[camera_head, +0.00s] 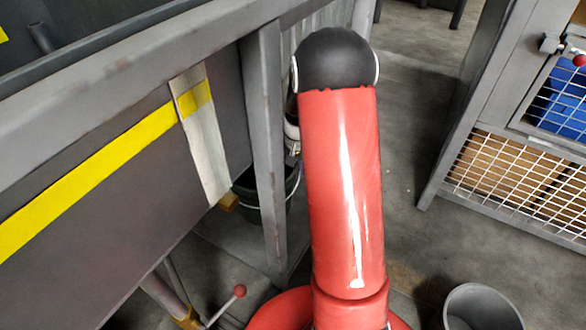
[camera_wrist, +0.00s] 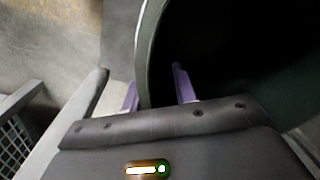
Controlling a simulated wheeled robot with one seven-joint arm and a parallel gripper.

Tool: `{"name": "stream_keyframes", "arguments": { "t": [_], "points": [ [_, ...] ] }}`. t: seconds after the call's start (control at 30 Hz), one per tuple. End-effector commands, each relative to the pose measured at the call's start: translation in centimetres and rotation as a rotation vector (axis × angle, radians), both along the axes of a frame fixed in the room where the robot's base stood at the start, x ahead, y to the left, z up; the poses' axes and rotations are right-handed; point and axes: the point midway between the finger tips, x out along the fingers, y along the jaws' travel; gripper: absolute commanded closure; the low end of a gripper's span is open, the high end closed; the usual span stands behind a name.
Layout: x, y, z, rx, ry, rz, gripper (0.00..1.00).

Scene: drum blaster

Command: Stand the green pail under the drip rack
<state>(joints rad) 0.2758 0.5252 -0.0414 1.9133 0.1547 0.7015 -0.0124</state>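The dark green pail (camera_head: 246,208) shows in the head view low behind a grey metal post, with its pale wire handle to the right of the post. The post hides its middle. In the wrist view the pail's curved rim and dark inside (camera_wrist: 148,50) fill the upper right. My gripper (camera_wrist: 156,92) has its two purple fingers apart, one outside the pail's wall and one inside, with a dark gap between the wall and the inner finger. In the head view my red arm hides the fingers. I cannot tell which structure is the drip rack.
A grey tank or frame with a yellow stripe (camera_head: 90,185) fills the left, its post (camera_head: 266,130) close to my arm. A grey bucket (camera_head: 482,308) stands at lower right. A mesh cage (camera_head: 515,180) stands at right. Concrete floor between is clear.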

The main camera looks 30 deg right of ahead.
Motion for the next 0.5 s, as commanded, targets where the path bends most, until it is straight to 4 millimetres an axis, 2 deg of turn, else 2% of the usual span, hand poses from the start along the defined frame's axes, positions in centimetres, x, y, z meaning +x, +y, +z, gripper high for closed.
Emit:
{"name": "stream_keyframes", "arguments": {
  "t": [0.13,0.4,0.5],
  "points": [
    [0.0,-0.1,1.4,-0.002,-0.004,0.0,0.72],
    [-0.1,-0.4,6.0,-0.001,-0.004,-0.001,0.72],
    [-0.2,-0.5,7.1,-0.001,-0.002,-0.001,0.72]
  ]
}}
